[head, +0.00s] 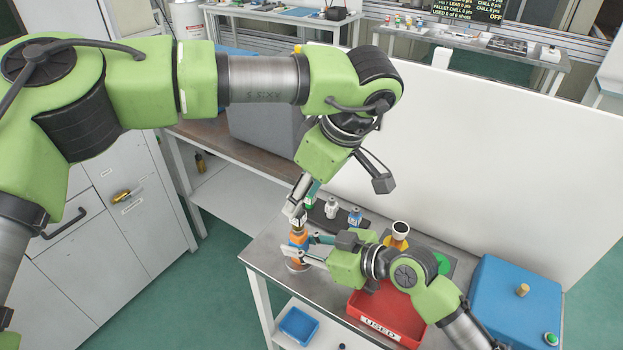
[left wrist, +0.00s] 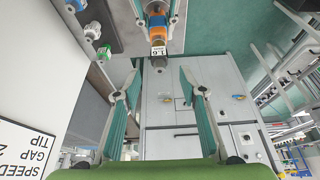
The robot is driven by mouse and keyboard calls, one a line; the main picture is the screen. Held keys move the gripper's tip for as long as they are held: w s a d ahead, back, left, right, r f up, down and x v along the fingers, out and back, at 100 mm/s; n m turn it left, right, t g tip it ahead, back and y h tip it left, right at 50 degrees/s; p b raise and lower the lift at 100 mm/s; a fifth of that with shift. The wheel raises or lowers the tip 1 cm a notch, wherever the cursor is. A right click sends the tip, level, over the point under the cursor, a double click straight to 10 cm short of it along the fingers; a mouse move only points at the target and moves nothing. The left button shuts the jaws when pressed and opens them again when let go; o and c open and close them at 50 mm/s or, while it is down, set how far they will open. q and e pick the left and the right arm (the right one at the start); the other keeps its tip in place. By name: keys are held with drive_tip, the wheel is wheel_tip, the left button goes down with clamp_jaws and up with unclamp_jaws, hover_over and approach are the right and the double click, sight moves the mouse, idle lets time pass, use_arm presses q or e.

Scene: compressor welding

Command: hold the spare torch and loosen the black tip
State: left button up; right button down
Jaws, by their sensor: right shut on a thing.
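The spare torch (head: 297,239), with an orange body, stands upright near the left edge of the metal table. In the left wrist view the torch (left wrist: 155,22) shows a white label reading 1.6 and a black tip (left wrist: 159,63) at its end. My right gripper (head: 316,247) is shut on the torch's orange body from the side. My left gripper (head: 300,208) is above the torch, pointing down. In the left wrist view its teal-padded fingers (left wrist: 159,80) are apart, with the black tip just beyond and between the fingertips. In the head view the left fingers partly hide the tip.
Small fittings with white (head: 331,208) and blue (head: 355,217) parts stand on a dark rack behind the torch. A red bin marked USED (head: 385,325) is at the table front. A blue box (head: 515,310) stands right. A white panel (head: 470,150) rises behind the table.

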sight(298, 217)
use_arm(q)
drive_tip(key=shift+x, duration=3.15)
clamp_jaws()
drive_tip(key=c, duration=0.8)
unclamp_jaws()
clamp_jaws()
drive_tip(key=n+g, duration=0.1)
drive_tip(key=n, duration=0.2)
drive_tip(key=n+g, duration=0.1)
drive_tip(key=n, duration=0.1)
drive_tip(key=shift+s+n+y, duration=0.25)
drive_tip(key=shift+n+y, duration=0.05)
drive_tip(key=shift+n, duration=0.1)
